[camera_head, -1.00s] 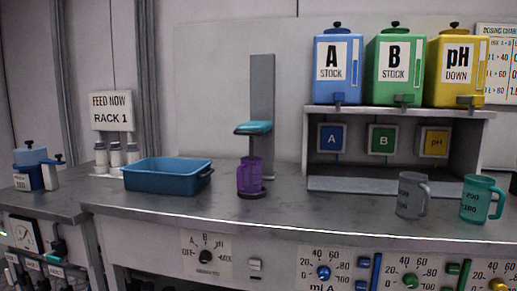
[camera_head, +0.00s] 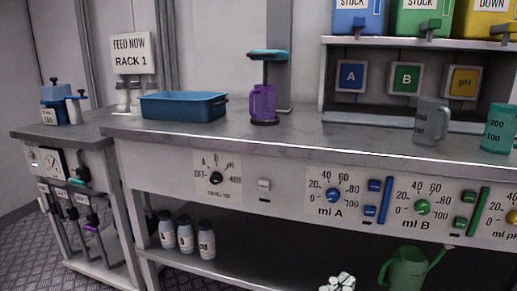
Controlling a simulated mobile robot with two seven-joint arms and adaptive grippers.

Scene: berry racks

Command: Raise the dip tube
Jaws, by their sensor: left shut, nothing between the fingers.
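I cannot tell for sure which part is the dip tube. On the front of the left cabinet (camera_head: 27,130), several dark upright handles or tubes (camera_head: 72,212) hang below small white labels. One has teal at its top and another has purple low down. They are too small to tell apart well. A small white and black shape at the bottom edge appears to be my left gripper (camera_head: 340,282). It is shut and empty, far to the right of the cabinet, in front of the lower shelf. My right gripper does not show.
A blue tub (camera_head: 183,107) and a purple jug (camera_head: 263,101) under a stand (camera_head: 268,56) are on the bench. A grey jug (camera_head: 431,122) and a teal jug (camera_head: 499,130) stand at right. Several bottles (camera_head: 186,236) and a green watering can (camera_head: 408,268) are on the lower shelf.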

